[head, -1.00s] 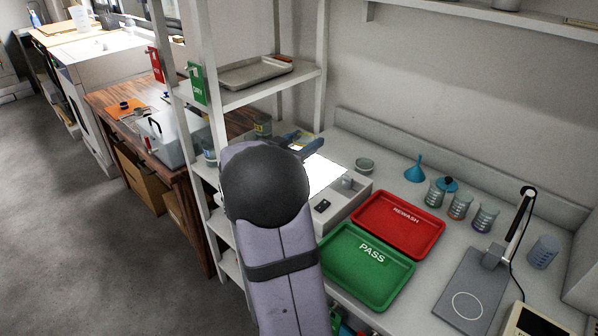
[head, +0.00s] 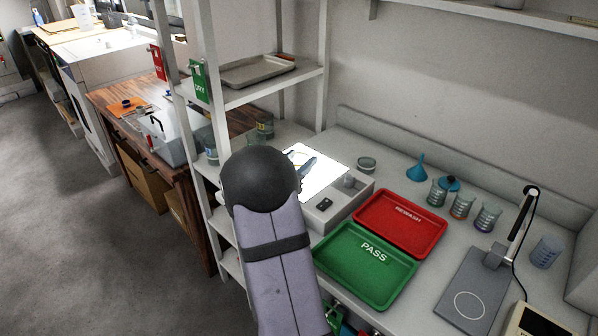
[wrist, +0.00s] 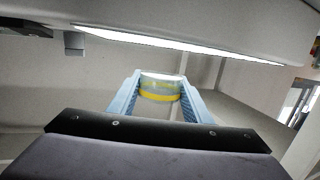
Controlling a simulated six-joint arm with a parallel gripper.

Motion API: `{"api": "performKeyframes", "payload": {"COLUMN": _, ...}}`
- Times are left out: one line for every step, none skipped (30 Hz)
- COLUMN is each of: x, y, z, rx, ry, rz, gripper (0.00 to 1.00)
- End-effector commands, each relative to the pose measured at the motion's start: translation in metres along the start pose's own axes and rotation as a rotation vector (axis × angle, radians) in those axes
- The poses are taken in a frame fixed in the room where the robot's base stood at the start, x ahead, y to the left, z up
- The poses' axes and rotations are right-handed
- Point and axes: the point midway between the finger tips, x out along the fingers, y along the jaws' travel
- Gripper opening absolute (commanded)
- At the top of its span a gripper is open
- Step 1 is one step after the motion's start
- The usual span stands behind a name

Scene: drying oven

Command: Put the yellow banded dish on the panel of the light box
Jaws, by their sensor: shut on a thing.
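The yellow banded dish (wrist: 160,88) is clear with a yellow band and sits between the blue fingers of my gripper (wrist: 160,92) in the wrist view. My gripper is shut on it. In the head view my gripper (head: 305,164) and the dish (head: 298,157) appear over the bright white panel (head: 322,179) of the light box (head: 340,207). My arm hides part of the box's left side. In the wrist view the panel (wrist: 180,44) is a thin bright strip, with a gap in the picture between it and the dish. I cannot tell the exact height.
A small glass dish (head: 366,165) stands behind the light box. The red REWASH tray (head: 425,247) and green PASS tray (head: 340,270) lie to its right and front. A white shelf rack (head: 205,110) stands close on the left. Several beakers (head: 461,206) stand farther right.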

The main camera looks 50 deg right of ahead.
Motion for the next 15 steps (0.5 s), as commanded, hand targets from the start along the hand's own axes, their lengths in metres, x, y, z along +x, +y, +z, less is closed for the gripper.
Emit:
{"api": "performKeyframes", "payload": {"x": 0.000, "y": 0.000, "z": 0.000, "rx": 0.000, "ry": 0.001, "rz": 0.000, "gripper": 0.20}}
{"api": "performKeyframes", "payload": {"x": 0.000, "y": 0.000, "z": 0.000, "rx": 0.000, "ry": 0.001, "rz": 0.000, "gripper": 0.20}}
{"api": "performKeyframes", "payload": {"x": 0.000, "y": 0.000, "z": 0.002, "rx": -0.001, "ry": 0.000, "rz": 0.000, "gripper": 0.20}}
{"api": "performKeyframes", "payload": {"x": 0.000, "y": 0.000, "z": 0.003, "rx": -0.001, "ry": 0.000, "rz": 0.000, "gripper": 0.20}}
{"api": "performKeyframes", "payload": {"x": 0.001, "y": 0.000, "z": 0.005, "rx": -0.002, "ry": -0.001, "rz": 0.000, "gripper": 0.20}}
{"api": "performKeyframes", "payload": {"x": 0.001, "y": 0.000, "z": 0.009, "rx": -0.003, "ry": -0.001, "rz": 0.000, "gripper": 0.20}}
{"api": "performKeyframes", "payload": {"x": 0.002, "y": 0.000, "z": 0.013, "rx": -0.003, "ry": -0.002, "rz": -0.001, "gripper": 0.20}}
{"api": "performKeyframes", "payload": {"x": 0.002, "y": 0.000, "z": 0.017, "rx": -0.004, "ry": -0.003, "rz": -0.001, "gripper": 0.20}}
{"api": "performKeyframes", "payload": {"x": 0.003, "y": 0.000, "z": 0.021, "rx": -0.004, "ry": -0.002, "rz": -0.001, "gripper": 0.20}}
{"api": "performKeyframes", "payload": {"x": 0.004, "y": 0.000, "z": 0.025, "rx": -0.004, "ry": -0.002, "rz": 0.000, "gripper": 0.20}}
{"api": "performKeyframes", "payload": {"x": 0.004, "y": 0.000, "z": 0.029, "rx": -0.004, "ry": -0.002, "rz": 0.000, "gripper": 0.20}}
{"api": "performKeyframes", "payload": {"x": 0.005, "y": 0.000, "z": 0.032, "rx": -0.003, "ry": -0.002, "rz": 0.000, "gripper": 0.20}}
{"api": "performKeyframes", "payload": {"x": 0.005, "y": 0.000, "z": 0.035, "rx": -0.003, "ry": -0.001, "rz": 0.000, "gripper": 0.20}}
{"api": "performKeyframes", "payload": {"x": 0.005, "y": 0.000, "z": 0.036, "rx": -0.002, "ry": -0.001, "rz": 0.000, "gripper": 0.20}}
{"api": "performKeyframes", "payload": {"x": 0.005, "y": 0.000, "z": 0.037, "rx": -0.001, "ry": 0.000, "rz": -0.001, "gripper": 0.20}}
